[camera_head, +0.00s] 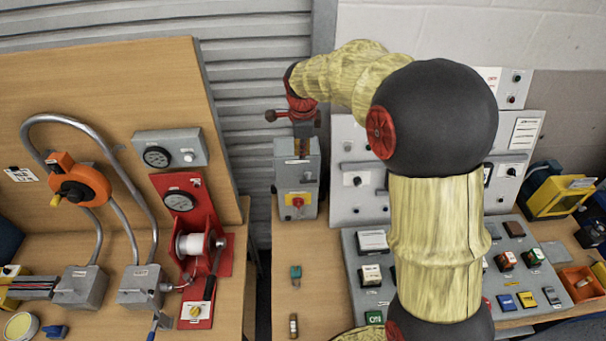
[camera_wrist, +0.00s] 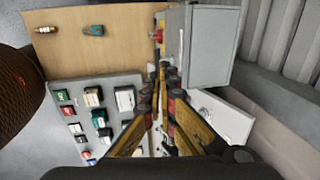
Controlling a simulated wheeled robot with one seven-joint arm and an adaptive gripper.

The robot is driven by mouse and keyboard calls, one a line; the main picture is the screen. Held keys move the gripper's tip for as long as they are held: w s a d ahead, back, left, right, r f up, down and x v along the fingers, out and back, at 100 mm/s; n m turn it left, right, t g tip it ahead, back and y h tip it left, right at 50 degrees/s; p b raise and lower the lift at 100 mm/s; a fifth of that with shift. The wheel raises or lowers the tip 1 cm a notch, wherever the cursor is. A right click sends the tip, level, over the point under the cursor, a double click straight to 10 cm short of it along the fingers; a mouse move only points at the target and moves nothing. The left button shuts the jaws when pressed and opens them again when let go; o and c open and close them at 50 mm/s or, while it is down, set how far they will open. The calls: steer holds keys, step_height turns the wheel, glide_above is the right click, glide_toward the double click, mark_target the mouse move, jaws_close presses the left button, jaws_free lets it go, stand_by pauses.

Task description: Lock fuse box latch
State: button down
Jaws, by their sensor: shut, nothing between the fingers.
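A grey box (camera_head: 311,172), which looks like the fuse box, stands at the back left edge of the right-hand table. It has a red knob on a yellow plate (camera_head: 298,200) on its front. In the wrist view the box (camera_wrist: 212,45) is at the top, with the red knob (camera_wrist: 158,36) at its left side. My gripper (camera_head: 302,155) points down at the top of the box; its fingers (camera_wrist: 160,70) are closed together and empty. I cannot tell whether the fingertips touch the box. The latch cannot be made out; the fingers hide part of the box.
A button panel (camera_head: 377,298) lies on the table right of the box. A small teal part (camera_head: 295,272) and a small cylinder (camera_head: 293,325) lie on bare wood in front. A grey upright panel (camera_head: 347,205) stands just right of the box. A gap separates the left-hand table.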

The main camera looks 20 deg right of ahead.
steer(key=shift+a, duration=0.15)
steer(key=shift+f, duration=0.1)
steer(key=w+f, duration=0.1)
steer(key=f, duration=0.3)
steer(key=f+p, duration=0.1)
steer(key=f, duration=0.4)
steer(key=w+f+p, duration=0.1)
steer(key=f, duration=0.3)
steer(key=shift+w+d+f, duration=0.3)
steer(key=shift+w+d, duration=0.05)
